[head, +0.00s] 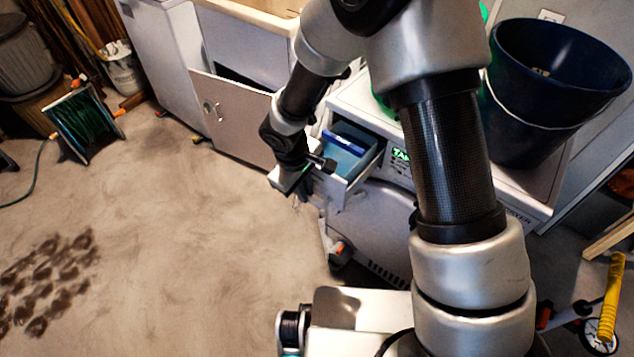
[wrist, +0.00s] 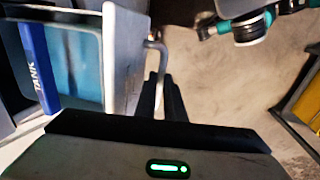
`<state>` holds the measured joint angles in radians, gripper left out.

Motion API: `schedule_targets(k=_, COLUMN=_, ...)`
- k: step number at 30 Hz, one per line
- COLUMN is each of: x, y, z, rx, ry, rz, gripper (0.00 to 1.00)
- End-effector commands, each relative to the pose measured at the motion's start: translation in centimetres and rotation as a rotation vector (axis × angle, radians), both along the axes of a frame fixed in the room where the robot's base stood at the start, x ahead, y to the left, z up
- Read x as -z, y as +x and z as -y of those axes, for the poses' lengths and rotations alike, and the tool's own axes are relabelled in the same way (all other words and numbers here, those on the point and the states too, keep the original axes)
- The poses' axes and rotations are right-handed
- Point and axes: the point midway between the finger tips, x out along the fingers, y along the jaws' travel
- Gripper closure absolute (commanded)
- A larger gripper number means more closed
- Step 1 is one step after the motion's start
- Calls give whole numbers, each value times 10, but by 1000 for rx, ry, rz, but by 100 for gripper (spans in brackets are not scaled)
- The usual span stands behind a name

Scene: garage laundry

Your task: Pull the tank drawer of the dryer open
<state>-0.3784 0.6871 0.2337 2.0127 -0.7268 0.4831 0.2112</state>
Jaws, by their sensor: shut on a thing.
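The tank drawer (head: 364,170) of the white dryer (head: 541,193) stands pulled out from the dryer's front in the head view, its light-blue inside showing. In the wrist view the drawer (wrist: 122,62) shows its pale front panel and a blue bar marked TANK. A thin bent handle (wrist: 154,46) stands off that panel. My gripper (wrist: 168,98) is at the handle, its dark fingers close together and shut on it. In the head view my gripper (head: 303,192) is at the drawer's front, and its fingertips are partly hard to make out.
A dark blue bucket (head: 545,100) stands on the dryer. A cabinet door (head: 235,118) hangs open left of the drawer. A green hose reel (head: 84,122) stands at the far left, and a yellow-handled tool (head: 610,300) at the right.

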Motion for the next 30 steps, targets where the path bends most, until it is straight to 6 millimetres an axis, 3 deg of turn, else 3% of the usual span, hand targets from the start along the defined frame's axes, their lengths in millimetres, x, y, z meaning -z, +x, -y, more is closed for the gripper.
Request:
schedule_targets(k=6, x=0, y=-13, z=-8, rx=0, ry=-1, rz=-1, gripper=100)
schedule_targets(k=18, x=0, y=-14, z=-9, rx=0, ry=-1, rz=-1, gripper=100)
schedule_targets(k=19, x=0, y=-14, z=-9, rx=0, ry=-1, rz=-1, gripper=86)
schedule_targets(k=21, x=0, y=-14, z=-9, rx=0, ry=-1, rz=-1, gripper=74)
schedule_targets(k=30, x=-1, y=-13, z=-9, rx=0, ry=0, rz=0, gripper=72)
